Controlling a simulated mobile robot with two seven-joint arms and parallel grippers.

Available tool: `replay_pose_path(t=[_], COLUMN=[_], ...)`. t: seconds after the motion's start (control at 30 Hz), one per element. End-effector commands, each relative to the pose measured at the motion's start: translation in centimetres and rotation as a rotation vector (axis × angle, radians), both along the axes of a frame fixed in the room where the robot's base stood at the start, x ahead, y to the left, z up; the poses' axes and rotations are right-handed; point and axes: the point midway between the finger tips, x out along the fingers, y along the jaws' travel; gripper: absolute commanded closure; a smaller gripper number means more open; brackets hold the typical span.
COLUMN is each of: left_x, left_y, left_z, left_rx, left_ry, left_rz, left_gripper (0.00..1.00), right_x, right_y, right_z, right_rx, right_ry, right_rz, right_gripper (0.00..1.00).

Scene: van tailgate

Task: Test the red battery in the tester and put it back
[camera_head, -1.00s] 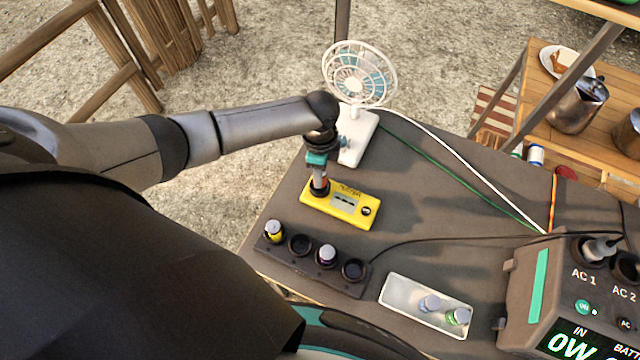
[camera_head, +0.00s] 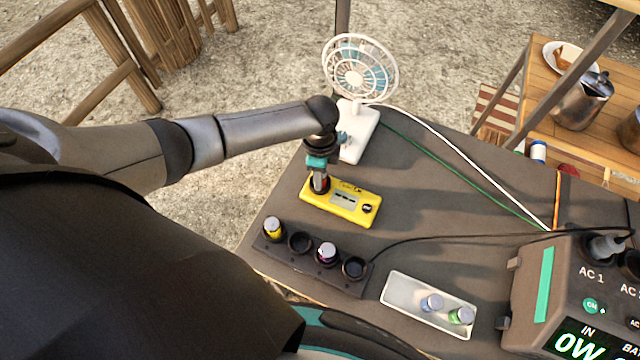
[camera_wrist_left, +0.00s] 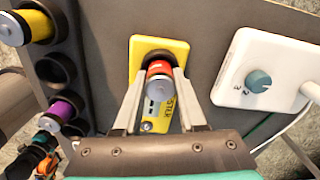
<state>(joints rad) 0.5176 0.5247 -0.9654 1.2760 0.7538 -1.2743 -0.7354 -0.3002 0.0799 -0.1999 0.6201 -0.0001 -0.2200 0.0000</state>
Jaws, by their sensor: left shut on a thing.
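The red battery (camera_wrist_left: 158,70) is upright between the fingers of my left gripper (camera_head: 320,182) in the left wrist view. My left gripper is shut on it at the socket end of the yellow tester (camera_head: 365,193). In the head view the fingers hide most of the battery. I cannot tell how deep it sits in the socket. The tester's display (camera_head: 345,201) is too small to read. The dark battery rack (camera_head: 313,262) holds a yellow battery (camera_head: 273,228) and a purple battery (camera_head: 326,252); its other two wells look empty. My right gripper is not in view.
A white fan (camera_head: 358,135) stands just behind the tester. A pale tray (camera_head: 402,290) with a blue and a green battery lies at the front. A power station (camera_head: 530,290) is at the right. Cables cross the table, whose middle right is clear.

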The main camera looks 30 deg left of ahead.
Motion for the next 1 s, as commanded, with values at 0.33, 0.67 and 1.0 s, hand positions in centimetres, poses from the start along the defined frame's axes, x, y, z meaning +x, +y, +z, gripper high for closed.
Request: replay_pose_path(t=[0.33, 0.67, 1.0], left_x=[0.01, -0.04, -0.02], left_y=[0.00, 0.02, 0.07], left_z=[-0.21, -0.23, 0.68], left_rx=[0.000, 0.001, 0.001], left_ry=[0.000, 0.001, 0.000], left_rz=[0.000, 0.000, 0.000], left_gripper=[0.57, 0.25, 0.25], right_x=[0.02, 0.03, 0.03], right_y=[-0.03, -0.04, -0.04], right_z=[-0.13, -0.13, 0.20], right_rx=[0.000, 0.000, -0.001], right_ry=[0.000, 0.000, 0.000], right_rz=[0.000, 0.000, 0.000], right_gripper=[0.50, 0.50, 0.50])
